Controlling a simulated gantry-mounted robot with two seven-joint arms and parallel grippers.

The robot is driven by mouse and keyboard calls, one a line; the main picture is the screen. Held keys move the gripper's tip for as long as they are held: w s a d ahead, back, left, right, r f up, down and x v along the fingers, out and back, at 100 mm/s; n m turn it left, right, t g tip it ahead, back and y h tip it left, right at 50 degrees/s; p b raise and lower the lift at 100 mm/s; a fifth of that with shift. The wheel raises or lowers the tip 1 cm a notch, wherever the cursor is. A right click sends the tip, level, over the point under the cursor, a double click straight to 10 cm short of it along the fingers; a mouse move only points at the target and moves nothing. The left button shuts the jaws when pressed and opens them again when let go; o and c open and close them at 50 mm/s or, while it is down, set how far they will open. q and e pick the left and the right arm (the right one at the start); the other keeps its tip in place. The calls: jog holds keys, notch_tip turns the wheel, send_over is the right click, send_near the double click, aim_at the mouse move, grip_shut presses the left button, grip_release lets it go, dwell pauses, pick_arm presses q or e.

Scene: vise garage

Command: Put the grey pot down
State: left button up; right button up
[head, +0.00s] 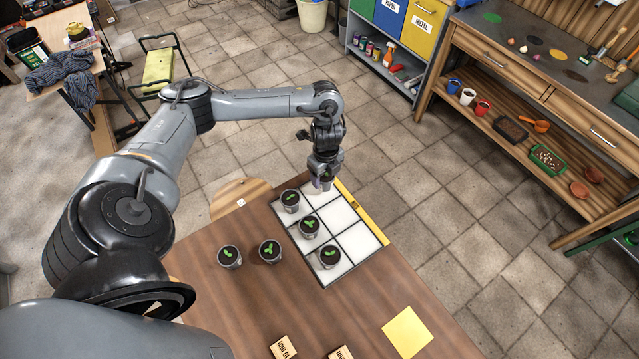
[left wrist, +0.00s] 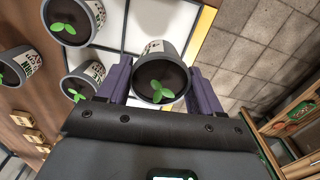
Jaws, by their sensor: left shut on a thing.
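My left gripper (head: 322,184) is over the far part of the white gridded tray (head: 354,240). In the left wrist view its purple fingers are shut on a grey pot (left wrist: 153,52) with dark soil and a green seedling. The pot is upright between the fingers. Its base is hidden, so I cannot tell whether it touches the tray. In the head view the gripper mostly hides this pot. Three similar pots stand along the tray's left column: far (head: 290,201), middle (head: 309,228) and near (head: 329,257). My right gripper is not in view.
Two more seedling pots, one (head: 229,257) and another (head: 270,251), stand on the brown table (head: 235,310) left of the tray. Wooden blocks (head: 284,348) and a yellow sheet (head: 407,332) lie nearer. The tray's right column looks clear near me. A yellow strip (head: 361,212) edges the tray.

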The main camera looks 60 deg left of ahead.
pick_arm(q)
jog(key=shift+s+a+f, duration=0.25)
jog(key=shift+a+f, duration=0.05)
jog(key=shift+a, duration=0.15)
jog(key=shift+s+a+f, duration=0.2)
jog(key=shift+a+f, duration=0.05)
jog(key=shift+a, duration=0.2)
notch_tip(320, 180, down, 3)
jog(key=shift+f+p, duration=0.15)
jog(key=shift+p, duration=0.3)
jog(key=shift+f, duration=0.4)
jog(key=shift+f, duration=0.15)
jog(key=o, duration=1.1)
